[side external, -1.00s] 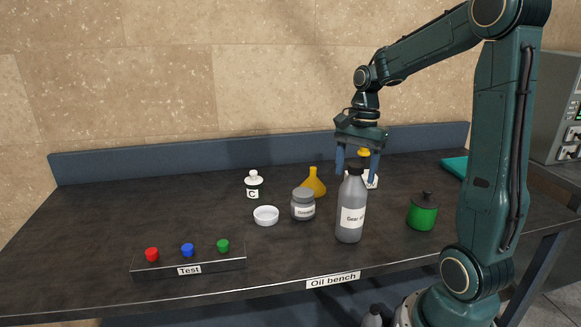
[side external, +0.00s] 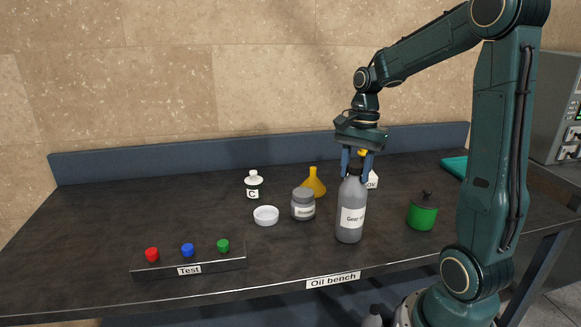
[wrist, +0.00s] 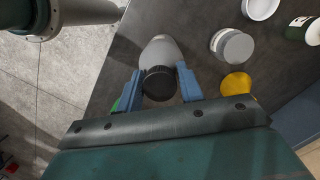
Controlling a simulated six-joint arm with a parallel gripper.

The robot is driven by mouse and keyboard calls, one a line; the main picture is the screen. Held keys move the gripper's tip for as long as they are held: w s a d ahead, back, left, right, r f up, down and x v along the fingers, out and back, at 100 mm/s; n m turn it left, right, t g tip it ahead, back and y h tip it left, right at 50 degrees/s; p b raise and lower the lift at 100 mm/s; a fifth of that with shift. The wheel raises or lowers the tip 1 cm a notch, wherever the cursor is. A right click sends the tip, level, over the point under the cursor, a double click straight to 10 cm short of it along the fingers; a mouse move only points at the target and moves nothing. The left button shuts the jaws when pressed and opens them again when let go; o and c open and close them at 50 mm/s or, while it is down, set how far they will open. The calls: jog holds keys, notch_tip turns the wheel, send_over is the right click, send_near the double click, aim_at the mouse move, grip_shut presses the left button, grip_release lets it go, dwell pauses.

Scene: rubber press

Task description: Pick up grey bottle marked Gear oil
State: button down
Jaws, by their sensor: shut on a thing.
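The grey bottle (side external: 350,214) with a black cap and a white label, on which "Gear" can be read, stands upright on the dark bench. My gripper (side external: 356,170) points down over it, its blue fingers shut on the bottle's upper part near the cap. In the wrist view the grey bottle (wrist: 160,50) lies between the two fingers of my gripper (wrist: 160,84), with the black cap nearest the camera. The bottle's base appears to rest on the bench.
A grey jar (side external: 303,206), a yellow funnel (side external: 314,183) and a white dish (side external: 266,215) stand left of the bottle. A green pot (side external: 422,214) stands to its right. A white labelled container (side external: 372,181) is partly hidden behind it.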

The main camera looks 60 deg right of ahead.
jog(key=shift+r, duration=0.15)
jog(key=shift+r, duration=4.9)
jog(key=shift+w, duration=0.1)
